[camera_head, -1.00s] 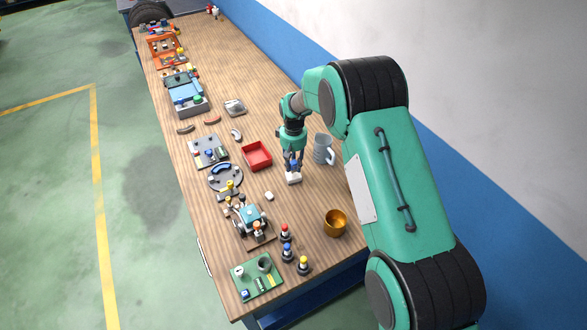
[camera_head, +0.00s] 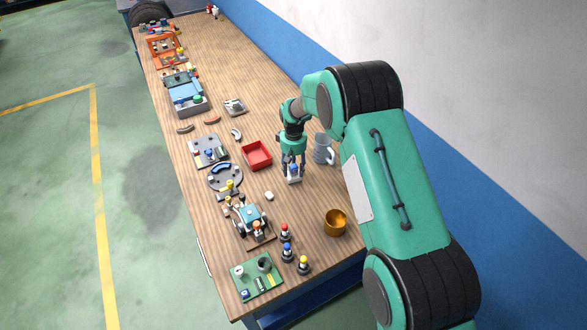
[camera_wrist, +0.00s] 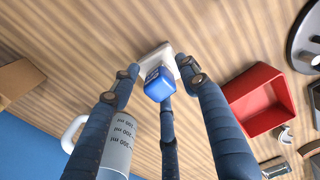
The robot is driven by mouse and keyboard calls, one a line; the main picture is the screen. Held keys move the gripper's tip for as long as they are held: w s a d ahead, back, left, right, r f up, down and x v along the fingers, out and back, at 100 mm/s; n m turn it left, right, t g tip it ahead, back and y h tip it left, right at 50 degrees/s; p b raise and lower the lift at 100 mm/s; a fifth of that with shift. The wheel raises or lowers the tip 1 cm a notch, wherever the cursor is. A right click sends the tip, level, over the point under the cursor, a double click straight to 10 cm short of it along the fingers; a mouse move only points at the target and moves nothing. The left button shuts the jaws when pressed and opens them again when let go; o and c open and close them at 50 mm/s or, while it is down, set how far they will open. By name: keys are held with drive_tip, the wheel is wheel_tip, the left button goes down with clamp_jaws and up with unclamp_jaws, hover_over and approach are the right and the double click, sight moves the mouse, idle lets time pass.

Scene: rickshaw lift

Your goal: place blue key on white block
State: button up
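The blue key (camera_wrist: 159,84), a small blue piece with rounded edges, shows between my fingers in the wrist view. The white block (camera_wrist: 157,60) is on the table just beyond it in that view. In the head view the blue key (camera_head: 294,169) appears on top of the white block (camera_head: 294,180). My gripper (camera_wrist: 160,72) is open around the key, with a visible gap at the left finger. In the head view my gripper (camera_head: 293,172) has its fingers spread on either side of the key. The contact between key and block is partly hidden.
A red tray (camera_head: 257,155) lies left of my gripper, and a grey mug (camera_head: 323,150) stands close on its right. A gold cup (camera_head: 335,222) stands nearer the front. Several assemblies line the left table edge. The table's far part is mostly clear.

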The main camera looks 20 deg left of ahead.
sight(293, 166)
drive_tip(key=shift+r, duration=0.1)
wheel_tip(293, 166, up, 12)
drive_tip(key=shift+p, duration=0.3)
idle(0.4)
idle(0.6)
drive_tip(key=shift+r, duration=0.1)
